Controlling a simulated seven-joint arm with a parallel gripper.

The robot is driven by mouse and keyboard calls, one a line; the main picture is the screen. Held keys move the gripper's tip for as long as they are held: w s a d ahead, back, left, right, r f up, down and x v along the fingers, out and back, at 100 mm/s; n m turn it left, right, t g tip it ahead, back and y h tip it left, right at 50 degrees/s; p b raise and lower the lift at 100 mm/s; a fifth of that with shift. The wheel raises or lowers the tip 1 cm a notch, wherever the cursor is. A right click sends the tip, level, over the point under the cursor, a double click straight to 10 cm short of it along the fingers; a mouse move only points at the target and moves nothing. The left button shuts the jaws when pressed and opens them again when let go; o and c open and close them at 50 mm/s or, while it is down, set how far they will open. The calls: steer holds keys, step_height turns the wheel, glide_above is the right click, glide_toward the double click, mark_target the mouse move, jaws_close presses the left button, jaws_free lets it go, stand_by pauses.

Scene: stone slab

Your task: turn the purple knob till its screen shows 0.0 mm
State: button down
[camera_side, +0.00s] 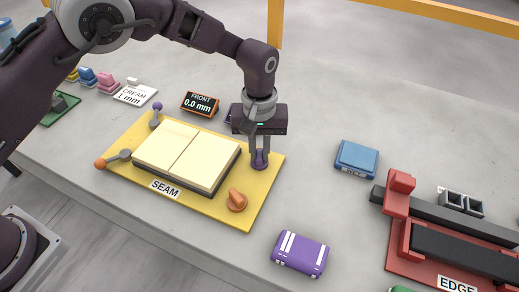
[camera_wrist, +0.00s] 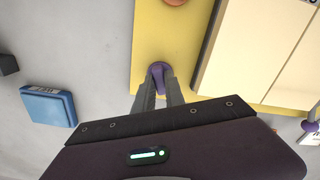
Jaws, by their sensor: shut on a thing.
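The purple knob (camera_side: 260,160) stands at the far right corner of the yellow board (camera_side: 262,185). My gripper (camera_side: 260,152) points down over it, with its fingers shut on the knob. In the wrist view the knob (camera_wrist: 158,72) shows between the fingertips (camera_wrist: 159,88). A dark screen (camera_side: 200,103) behind the board reads "FRONT 0.0 mm" in the side view. Another dark item behind my gripper is mostly hidden, and I cannot read it.
The board labelled SEAM carries two cream panels (camera_side: 188,155), an orange knob (camera_side: 237,200), and orange- and purple-tipped levers. A blue box (camera_side: 357,159), a purple case (camera_side: 300,254) and a red fixture (camera_side: 400,215) stand to the right. Bare slab lies between them.

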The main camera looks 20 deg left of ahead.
mark_target(259, 154)
steer(key=m, duration=0.6)
steer(key=shift+m, duration=0.3)
stand_by(0.5)
steer(key=c, duration=1.4)
jaws_free()
steer(key=shift+r, duration=0.1)
step_height(259, 154, up, 7)
